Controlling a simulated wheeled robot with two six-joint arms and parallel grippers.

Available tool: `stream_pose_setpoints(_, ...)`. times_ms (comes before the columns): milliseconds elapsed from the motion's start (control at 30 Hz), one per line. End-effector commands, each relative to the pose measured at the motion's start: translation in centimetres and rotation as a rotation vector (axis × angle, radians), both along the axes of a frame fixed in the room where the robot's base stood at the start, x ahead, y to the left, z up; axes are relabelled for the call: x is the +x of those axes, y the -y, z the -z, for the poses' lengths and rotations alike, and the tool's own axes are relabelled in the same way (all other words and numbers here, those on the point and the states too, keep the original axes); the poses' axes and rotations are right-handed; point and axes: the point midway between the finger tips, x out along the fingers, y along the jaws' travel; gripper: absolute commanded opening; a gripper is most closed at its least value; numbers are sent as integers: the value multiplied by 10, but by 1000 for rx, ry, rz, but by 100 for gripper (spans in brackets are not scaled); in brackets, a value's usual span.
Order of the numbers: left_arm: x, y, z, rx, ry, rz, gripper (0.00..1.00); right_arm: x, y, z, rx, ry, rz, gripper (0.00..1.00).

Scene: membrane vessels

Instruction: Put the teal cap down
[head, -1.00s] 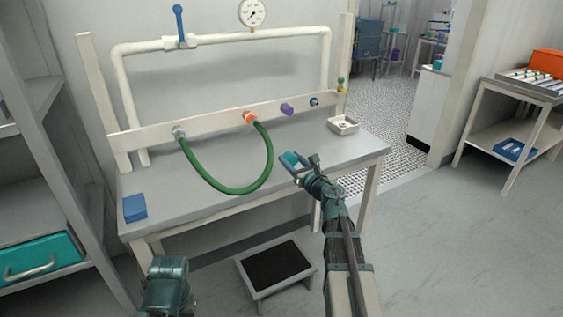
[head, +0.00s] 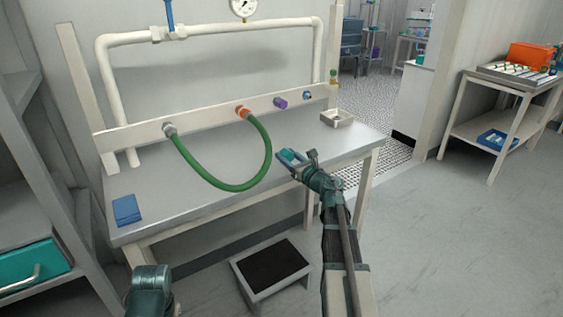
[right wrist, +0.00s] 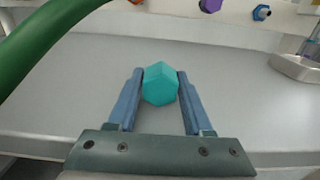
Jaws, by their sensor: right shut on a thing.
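The teal cap (right wrist: 160,84) is a small faceted piece held between the two blue fingers of my right gripper (right wrist: 160,88) in the right wrist view. In the head view my right gripper (head: 292,157) is over the front right part of the grey bench top (head: 205,190), to the right of the green hose. The cap is hard to make out there. I cannot tell whether the cap touches the bench. Part of my left arm shows at the lower left, but its gripper is out of view.
A green hose (head: 268,165) loops from the bench's back rail, left of my right gripper. A small pale tray (head: 337,118) stands at the back right. A blue folded item (head: 126,210) lies at the left end. A step stool (head: 270,268) stands in front.

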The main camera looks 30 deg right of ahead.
Motion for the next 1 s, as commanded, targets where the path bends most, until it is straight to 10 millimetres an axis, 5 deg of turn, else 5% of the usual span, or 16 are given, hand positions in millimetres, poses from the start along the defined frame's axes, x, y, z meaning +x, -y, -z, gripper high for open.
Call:
stream_pose_setpoints(433, 0, 0, 7, 0, 0, 0, 50, 0, 0, 7, 0, 0, 0, 0)
stream_pose_setpoints(467, 0, 0, 6, 0, 0, 0, 50, 0, 0, 6, 0, 0, 0, 52)
stream_pose_setpoints(600, 0, 0, 5, 0, 0, 0, 50, 0, 0, 5, 0, 0, 0, 78)
stream_pose_setpoints(1000, 0, 0, -2, 0, 0, 0, 50, 0, 0, -2, 0, 0, 0, 81)
